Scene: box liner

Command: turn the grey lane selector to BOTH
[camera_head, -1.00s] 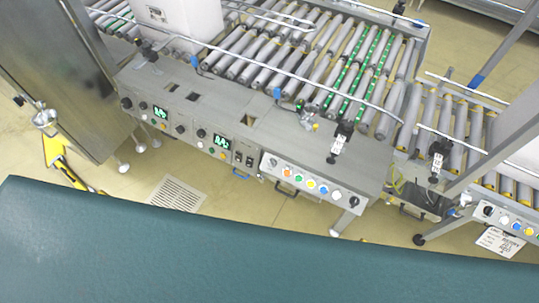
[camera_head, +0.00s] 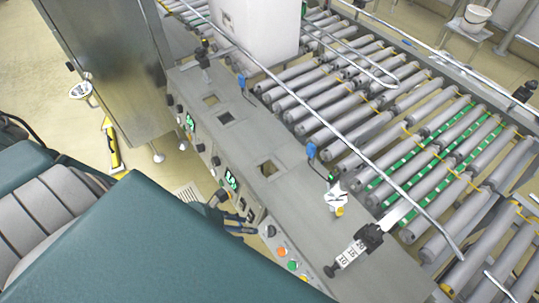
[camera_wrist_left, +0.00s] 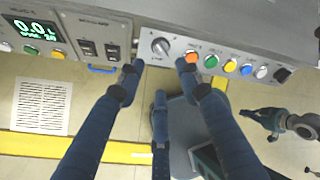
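The grey lane selector (camera_wrist_left: 160,46) is a round knob on the panel's front, left of a row of coloured buttons. Small letters surround it, too small to read surely; its pointer appears tilted. In the head view the selector (camera_head: 271,231) shows small beside the orange button. My left gripper (camera_wrist_left: 158,70) is open, with a blue-sleeved finger on either side below the knob and a third finger lower between them. The fingers appear apart from the knob. In the head view my left gripper (camera_head: 240,218) is at the panel front, partly hidden by the teal surface.
An orange button (camera_wrist_left: 211,61) is close to the right finger, with green, yellow, blue and white ones beyond. Black rocker switches (camera_wrist_left: 88,48) and a blue handle (camera_wrist_left: 101,69) lie left. Above the panel runs a roller conveyor (camera_head: 400,110) carrying a white box (camera_head: 260,30).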

